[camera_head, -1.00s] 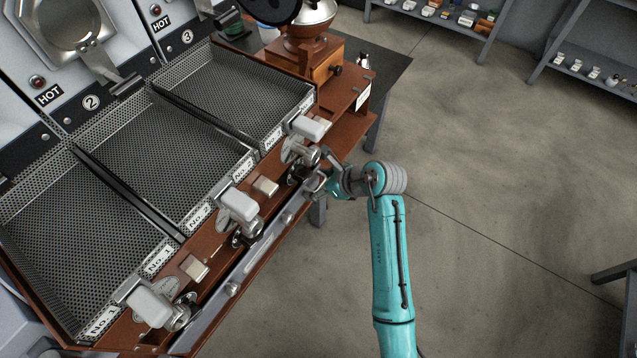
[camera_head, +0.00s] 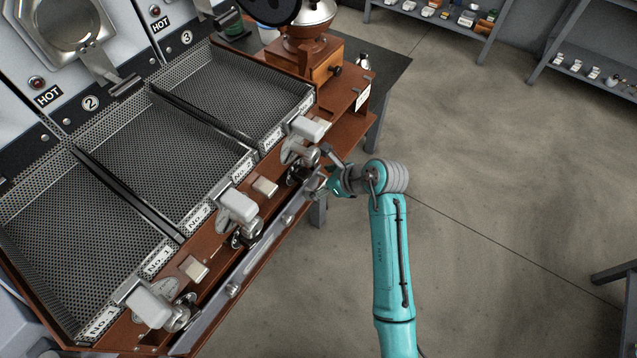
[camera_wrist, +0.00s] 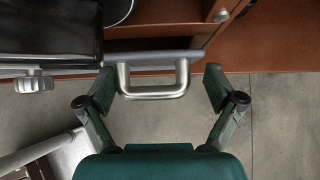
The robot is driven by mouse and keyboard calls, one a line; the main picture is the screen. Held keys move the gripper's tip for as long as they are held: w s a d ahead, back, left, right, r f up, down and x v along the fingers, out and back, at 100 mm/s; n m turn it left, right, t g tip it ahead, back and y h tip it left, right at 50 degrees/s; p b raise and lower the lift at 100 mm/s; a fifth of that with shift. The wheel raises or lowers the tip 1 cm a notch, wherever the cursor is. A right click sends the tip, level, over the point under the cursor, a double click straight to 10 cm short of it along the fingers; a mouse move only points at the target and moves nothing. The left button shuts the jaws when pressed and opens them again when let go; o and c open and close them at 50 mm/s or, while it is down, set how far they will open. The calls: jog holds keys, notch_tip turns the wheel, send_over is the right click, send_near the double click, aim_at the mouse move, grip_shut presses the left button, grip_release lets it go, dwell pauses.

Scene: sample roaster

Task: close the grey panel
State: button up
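The grey panel (camera_head: 262,252) is a long strip along the front of the brown roaster base in the head view. A dark gap shows between part of its upper edge and the base. In the wrist view the grey edge (camera_wrist: 155,57) carries a U-shaped metal handle (camera_wrist: 153,93). My gripper (camera_head: 322,184) is at the panel's far right end. In the wrist view my gripper (camera_wrist: 160,82) is open, one finger on each side of the handle, with visible gaps between them. I cannot tell its exact depth relative to the handle.
Levers with pale grips, such as this one (camera_head: 239,205), stick out above the panel. Perforated trays (camera_head: 160,160) lie behind them. The floor (camera_head: 500,170) on the right is clear.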

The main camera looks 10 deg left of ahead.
jog(key=shift+s, duration=0.1)
jog(key=shift+d+r, duration=0.15)
jog(key=shift+d, duration=0.1)
jog(key=v, duration=1.1)
jog(key=shift+r, duration=0.2)
jog(key=s+d+f+t+y, duration=0.3)
jog(key=d+f+y, duration=0.3)
jog(key=f+y, duration=0.45)
jog(key=w+a+f+h, duration=0.1)
jog(key=w+a, duration=0.3)
jog(key=a, duration=0.5)
jog(key=shift+a+f+h, duration=0.25)
jog(key=shift+a+h, duration=0.15)
jog(key=shift+h, duration=0.05)
